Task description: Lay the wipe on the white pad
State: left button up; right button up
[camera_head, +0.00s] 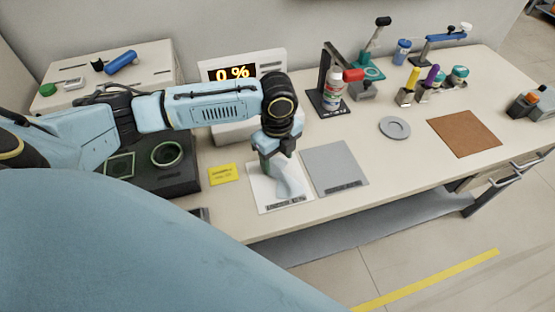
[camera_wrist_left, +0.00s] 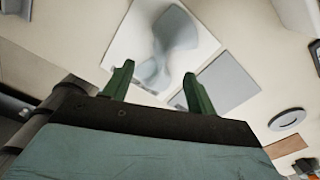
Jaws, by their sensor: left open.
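The wipe (camera_head: 290,184), a crumpled pale blue-grey cloth, lies on the white pad (camera_head: 265,199) on the table. In the left wrist view the wipe (camera_wrist_left: 172,38) is bunched and twisted on the white pad (camera_wrist_left: 128,48), inside its edges as far as I can see. My left gripper (camera_head: 275,165) is just above the pad's far part, beside the wipe. Its green fingers (camera_wrist_left: 157,88) are spread in the left wrist view with nothing between them, apart from the wipe. My right gripper is not in view.
A grey pad (camera_head: 334,167) lies right of the white pad, and a yellow note (camera_head: 223,173) lies left. A display box (camera_head: 247,70) reading 0 % stands behind my arm. A spray can (camera_head: 333,88), a grey disc (camera_head: 394,128) and a brown mat (camera_head: 465,133) are farther right.

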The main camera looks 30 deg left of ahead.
pick_arm(q)
notch_tip(320, 180, up, 13)
jog(key=p, duration=0.2)
jog(key=shift+r, duration=0.2)
dwell(0.6)
